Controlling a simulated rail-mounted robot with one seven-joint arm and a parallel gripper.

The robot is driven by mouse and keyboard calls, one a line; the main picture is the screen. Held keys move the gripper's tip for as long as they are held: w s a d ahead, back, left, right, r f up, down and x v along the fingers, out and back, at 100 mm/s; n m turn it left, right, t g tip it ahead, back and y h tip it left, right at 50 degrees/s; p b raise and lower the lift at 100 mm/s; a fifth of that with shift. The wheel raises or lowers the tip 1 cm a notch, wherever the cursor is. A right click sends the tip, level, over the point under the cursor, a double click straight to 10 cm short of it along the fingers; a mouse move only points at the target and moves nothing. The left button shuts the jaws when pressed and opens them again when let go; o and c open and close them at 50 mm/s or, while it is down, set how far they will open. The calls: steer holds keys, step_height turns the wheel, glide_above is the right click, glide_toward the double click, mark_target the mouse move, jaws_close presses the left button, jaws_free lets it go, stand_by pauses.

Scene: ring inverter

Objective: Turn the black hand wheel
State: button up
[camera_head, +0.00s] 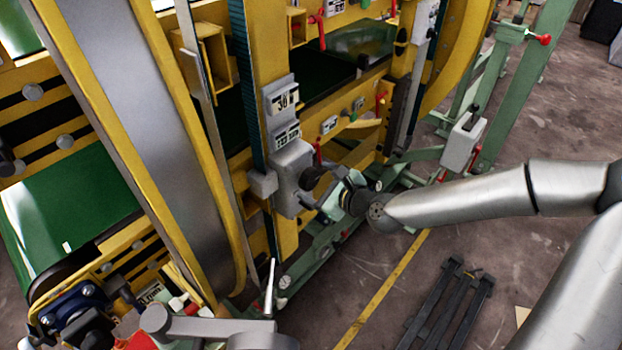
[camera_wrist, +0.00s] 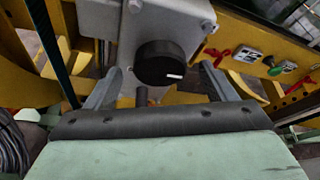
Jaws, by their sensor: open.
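The black hand wheel (camera_head: 311,176) is mounted on a grey gearbox on the yellow frame. In the wrist view the round black wheel (camera_wrist: 160,62) has a small white mark low on its right side, and a dark peg shows just below it. My gripper (camera_head: 322,197) is right by the wheel in the head view. In the wrist view its two fingers (camera_wrist: 160,82) are spread wide, one on each side of the wheel's lower part, with gaps between fingers and wheel. Contact is not visible.
The grey gearbox (camera_head: 290,165) carries a counter display (camera_head: 283,102) above it. A red lever (camera_head: 318,152) stands close to the wheel. A yellow column stands behind. In the wrist view a red handle (camera_wrist: 217,55) and green button (camera_wrist: 289,67) are to the right. A dark pallet (camera_head: 445,305) lies on the floor.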

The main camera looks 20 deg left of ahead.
mark_target(313, 181)
steer(key=shift+x, duration=1.65)
steer(key=c, duration=1)
steer(key=shift+b, duration=0.3)
